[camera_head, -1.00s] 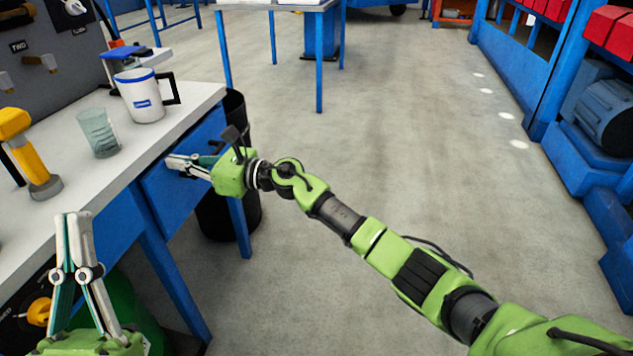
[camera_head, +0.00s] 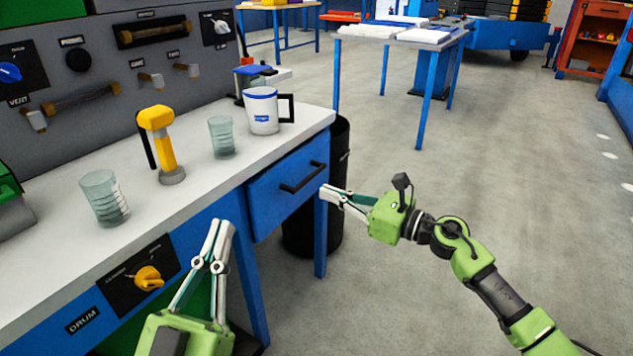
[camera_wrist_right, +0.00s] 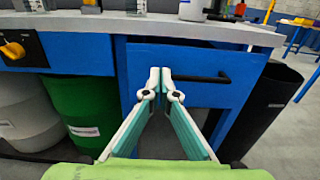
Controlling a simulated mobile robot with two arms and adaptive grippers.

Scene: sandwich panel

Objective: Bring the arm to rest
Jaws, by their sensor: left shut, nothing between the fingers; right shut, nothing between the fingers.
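My right gripper (camera_head: 324,191) is shut and empty, in front of the right end of the workbench. In the head view its tips are just right of the blue drawer (camera_head: 262,203) and its black handle (camera_head: 303,177). In the right wrist view the right gripper (camera_wrist_right: 161,70) points at the drawer front (camera_wrist_right: 205,62), its tips left of the handle (camera_wrist_right: 205,78); I cannot tell the gap. The drawer looks shut. My left gripper (camera_head: 222,225) is shut and empty, pointing up in front of the bench edge, near the yellow DRUM knob (camera_head: 149,278).
The bench top (camera_head: 50,262) holds two glasses (camera_head: 104,198) (camera_head: 221,137), a yellow tool (camera_head: 162,145) and a white mug (camera_head: 263,111). A black bin (camera_head: 338,165) stands by the bench's right end. A blue-legged table (camera_head: 405,38) stands behind. The floor on the right is open.

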